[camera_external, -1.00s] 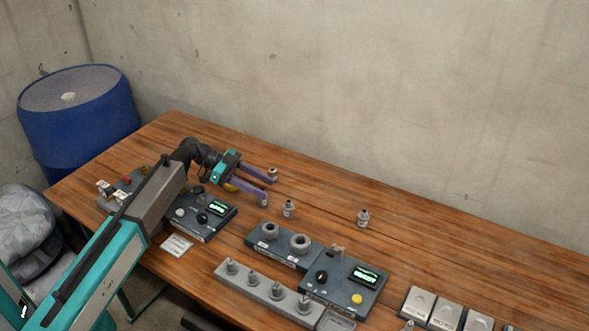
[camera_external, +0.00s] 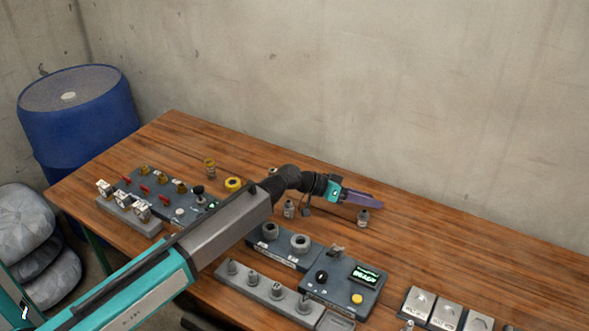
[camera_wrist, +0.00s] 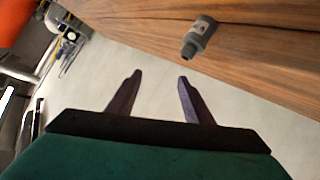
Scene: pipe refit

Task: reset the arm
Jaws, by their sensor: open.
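My gripper (camera_external: 365,199) is over the back middle of the wooden table (camera_external: 450,238), pointing right in the external view. In the wrist view my gripper (camera_wrist: 155,78) shows two purple fingers spread apart, with nothing between them. A small grey fitting (camera_external: 363,217) stands on the table close to the fingertips in the external view. A grey fitting also shows in the wrist view (camera_wrist: 199,38), above and right of the fingers and apart from them. Another small grey fitting (camera_external: 289,209) stands by my wrist. My arm hides part of the table's left half.
A block with two grey rings (camera_external: 283,247) and a panel with a lit display (camera_external: 345,284) stand in front of my wrist. A rail with several pegs (camera_external: 263,290) lies nearer. Switch panels are at left. Silver plates (camera_external: 446,313) are front right. The back right table is clear.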

